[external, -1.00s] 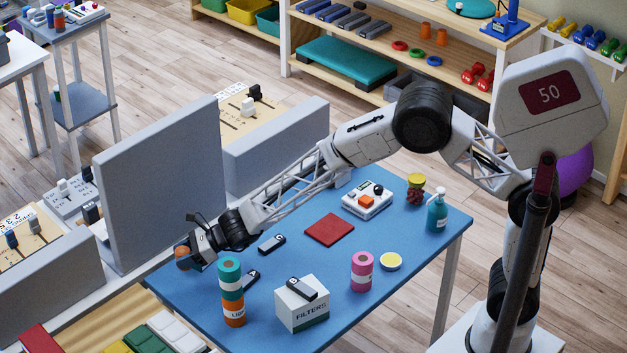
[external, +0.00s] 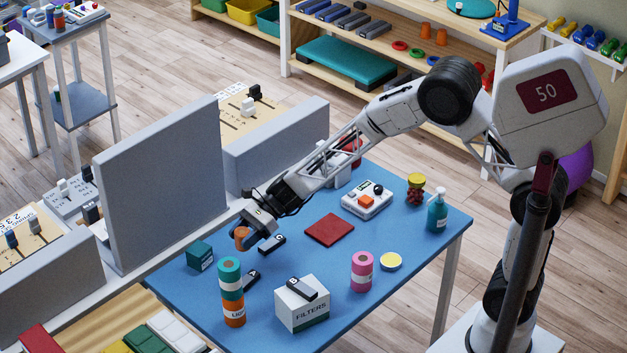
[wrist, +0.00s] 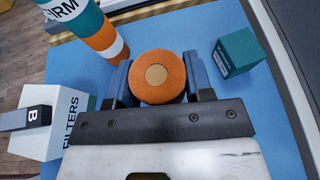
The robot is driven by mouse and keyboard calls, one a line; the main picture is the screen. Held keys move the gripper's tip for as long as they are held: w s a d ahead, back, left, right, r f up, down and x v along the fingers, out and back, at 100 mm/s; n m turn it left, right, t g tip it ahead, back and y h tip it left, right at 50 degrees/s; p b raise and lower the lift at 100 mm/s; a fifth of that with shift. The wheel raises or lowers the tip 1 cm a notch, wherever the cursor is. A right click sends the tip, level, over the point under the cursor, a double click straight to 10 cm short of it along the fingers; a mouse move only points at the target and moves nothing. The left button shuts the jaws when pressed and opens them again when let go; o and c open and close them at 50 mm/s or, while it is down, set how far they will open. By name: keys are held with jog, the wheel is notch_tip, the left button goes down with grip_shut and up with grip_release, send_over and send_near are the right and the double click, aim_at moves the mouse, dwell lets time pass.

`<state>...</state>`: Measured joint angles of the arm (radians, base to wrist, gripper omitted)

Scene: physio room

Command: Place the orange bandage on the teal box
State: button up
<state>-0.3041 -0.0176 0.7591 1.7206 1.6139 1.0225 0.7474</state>
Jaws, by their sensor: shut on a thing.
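My gripper (external: 250,235) is shut on the orange bandage (external: 242,238), a short orange roll with a tan core. In the wrist view the bandage (wrist: 158,77) sits between the two blue-grey fingers of my gripper (wrist: 160,85). It is held above the blue table, to the right of the teal box in the external view. The teal box (external: 200,255) is a small cube on the table's left part, its top bare. It also shows in the wrist view (wrist: 238,52), at the upper right, apart from the bandage.
A stack of teal and orange cylinders (external: 231,285) stands in front of the teal box. A white filters box (external: 302,312) with a dark device on top stands nearby. A tall grey panel (external: 160,190) rises behind the table's left edge.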

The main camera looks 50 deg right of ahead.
jog(key=shift+s+d, duration=0.45)
jog(key=shift+d, duration=0.2)
send_over(198, 248)
jog(key=shift+s+d+f, duration=0.15)
jog(key=shift+s+f, duration=0.3)
jog(key=shift+f, duration=0.25)
jog(key=shift+w+a, duration=0.2)
jog(key=shift+w, duration=0.15)
jog(key=shift+f, duration=1.8)
jog(key=shift+f, duration=0.2)
